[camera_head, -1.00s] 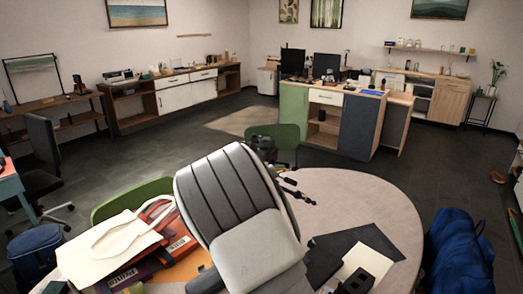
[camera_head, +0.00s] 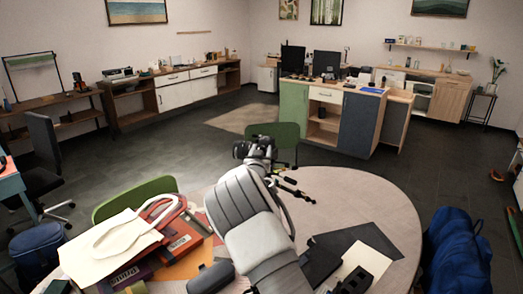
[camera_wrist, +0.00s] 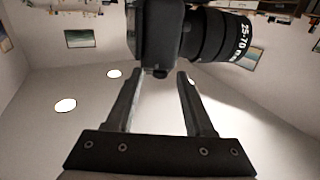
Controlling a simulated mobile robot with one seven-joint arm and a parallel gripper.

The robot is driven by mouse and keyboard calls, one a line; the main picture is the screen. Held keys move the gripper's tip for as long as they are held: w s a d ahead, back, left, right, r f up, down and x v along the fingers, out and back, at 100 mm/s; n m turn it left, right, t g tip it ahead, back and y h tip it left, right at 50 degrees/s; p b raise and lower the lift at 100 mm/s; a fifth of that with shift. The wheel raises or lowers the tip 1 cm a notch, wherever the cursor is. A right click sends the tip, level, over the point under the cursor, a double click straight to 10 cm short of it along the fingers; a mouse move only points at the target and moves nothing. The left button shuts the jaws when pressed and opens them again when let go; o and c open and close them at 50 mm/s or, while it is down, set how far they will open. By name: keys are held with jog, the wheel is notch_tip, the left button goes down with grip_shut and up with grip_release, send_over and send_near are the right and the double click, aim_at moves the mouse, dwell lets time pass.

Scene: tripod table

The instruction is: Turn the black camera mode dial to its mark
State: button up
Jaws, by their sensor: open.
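The black camera (camera_head: 262,148) shows in the head view just beyond the end of my arm, above the round table (camera_head: 385,205). Black tripod parts (camera_head: 290,187) stick out to the right below it. In the wrist view the black camera (camera_wrist: 165,30) fills the top centre, upside down, with its lens (camera_wrist: 225,38) to the right. A small dark knob (camera_wrist: 160,73), probably the mode dial, stands out from the body. My gripper (camera_wrist: 157,76) is open, its fingers on either side of the knob with gaps. The dial's mark cannot be made out. In the head view my arm hides the gripper.
The table holds a cream tote bag (camera_head: 115,240), an orange folder (camera_head: 180,262), a dark case (camera_head: 210,278) and dark sheets (camera_head: 355,243). A green chair (camera_head: 130,195) stands at its left and a blue bag (camera_head: 458,250) at its right.

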grip_shut()
dwell(0.3)
jog(key=shift+d+f+n+y+b, duration=0.15)
jog(key=shift+n+y+b, duration=0.25)
jog(key=shift+b, duration=0.75)
jog(key=n+y+b, duration=0.1)
jog(key=y+b, duration=0.1)
jog(key=n+y+b, duration=0.1)
jog(key=y+b, duration=0.1)
jog(key=b, duration=0.1)
jog(key=shift+w+d+n, duration=0.1)
jog(key=shift+d+n, duration=0.2)
jog(key=shift+d, duration=0.1)
jog(key=shift+d+r+n+g+y+p, duration=0.15)
jog(key=shift+n+g+y, duration=0.3)
jog(key=shift+y, duration=0.45)
jog(key=shift+d+r+n+g+y+p, duration=0.1)
jog(key=shift+r+n+g+y+p, duration=0.15)
jog(key=shift+n+y, duration=0.5)
jog(key=shift+w+n+g+y+p, duration=0.1)
jog(key=shift+n+g+y+p, duration=0.3)
jog(key=shift+y+p, duration=0.55)
jog(key=shift+f+n+g+y+p, duration=0.15)
jog(key=shift+n+g+y+p, duration=0.3)
jog(key=shift+y, duration=0.25)
